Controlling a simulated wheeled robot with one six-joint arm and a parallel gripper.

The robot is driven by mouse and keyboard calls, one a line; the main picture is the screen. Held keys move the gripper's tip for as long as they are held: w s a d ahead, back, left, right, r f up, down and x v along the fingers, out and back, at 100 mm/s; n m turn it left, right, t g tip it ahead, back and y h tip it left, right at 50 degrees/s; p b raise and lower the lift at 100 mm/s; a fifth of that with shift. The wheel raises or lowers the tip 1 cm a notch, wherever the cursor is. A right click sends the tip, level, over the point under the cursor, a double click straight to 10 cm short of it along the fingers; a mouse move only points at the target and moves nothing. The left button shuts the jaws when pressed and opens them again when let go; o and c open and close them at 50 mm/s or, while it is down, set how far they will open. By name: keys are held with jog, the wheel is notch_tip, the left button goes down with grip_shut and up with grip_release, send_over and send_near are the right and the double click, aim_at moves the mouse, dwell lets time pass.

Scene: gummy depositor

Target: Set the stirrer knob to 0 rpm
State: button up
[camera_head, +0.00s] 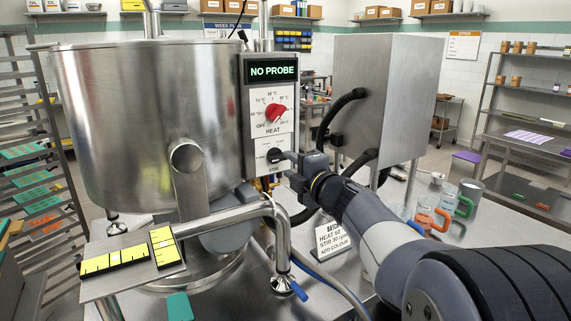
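The black stirrer knob (274,156) sits low on the white control panel, below the red heat knob (275,112). Its pointer and scale are too small to read. My gripper (284,159) reaches in from the right, with its fingers at the right side of the stirrer knob. Whether the fingers touch the knob or close around it cannot be told at this size. The display (272,71) above reads "NO PROBE". The panel is mounted beside the large steel kettle (140,120).
A steel cabinet (385,100) stands behind my arm. A small batch sign (331,240), hoses and a steel pipe (279,235) with a blue-handled valve are below the panel. Jugs with orange and green handles (440,205) stand at the right. A side shelf (105,285) holds yellow-and-black strips.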

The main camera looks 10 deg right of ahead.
aim_at(281, 159)
jog(key=v, duration=0.7)
jog(key=x, duration=1)
jog(key=shift+w+a, duration=0.15)
jog(key=shift+w, duration=0.2)
jog(key=shift+s, duration=0.1)
